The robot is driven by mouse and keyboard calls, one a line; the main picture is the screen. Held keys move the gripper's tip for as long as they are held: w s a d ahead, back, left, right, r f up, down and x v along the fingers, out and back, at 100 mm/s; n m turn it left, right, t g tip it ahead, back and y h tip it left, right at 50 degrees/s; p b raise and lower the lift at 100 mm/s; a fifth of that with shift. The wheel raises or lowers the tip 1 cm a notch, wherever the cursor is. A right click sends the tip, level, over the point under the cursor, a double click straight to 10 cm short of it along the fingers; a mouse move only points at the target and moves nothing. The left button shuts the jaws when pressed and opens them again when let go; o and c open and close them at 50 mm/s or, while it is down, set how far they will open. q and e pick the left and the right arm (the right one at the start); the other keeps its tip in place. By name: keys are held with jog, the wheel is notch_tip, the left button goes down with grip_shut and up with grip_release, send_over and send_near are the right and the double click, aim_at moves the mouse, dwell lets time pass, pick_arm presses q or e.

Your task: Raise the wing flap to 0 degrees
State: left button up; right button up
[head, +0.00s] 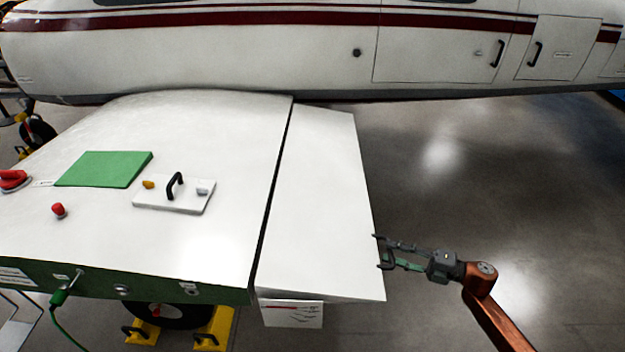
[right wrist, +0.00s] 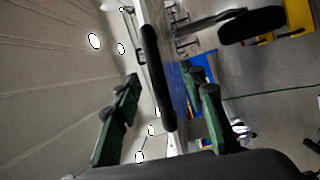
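The wing flap (head: 322,205) is a white panel hinged along a dark gap behind the white wing (head: 215,130). Its angle is hard to tell from above. In the right wrist view the flap shows nearly edge-on, with a dark rounded strip (right wrist: 158,80) along its near edge. My right gripper (head: 381,252) is at the flap's right edge in the head view. Its fingers are apart in the right wrist view (right wrist: 165,110), one on each side of the strip, with gaps visible. Contact is not clear. My left gripper is out of view.
A white fuselage (head: 250,50) with red stripes runs across the back. On the wing are a green pad (head: 104,169), a white plate with a black handle (head: 174,193) and red fittings (head: 58,210). A small placard (head: 292,313) hangs below the flap. The floor right of the flap is clear.

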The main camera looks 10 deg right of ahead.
jog(key=v, duration=0.7)
dwell(0.6)
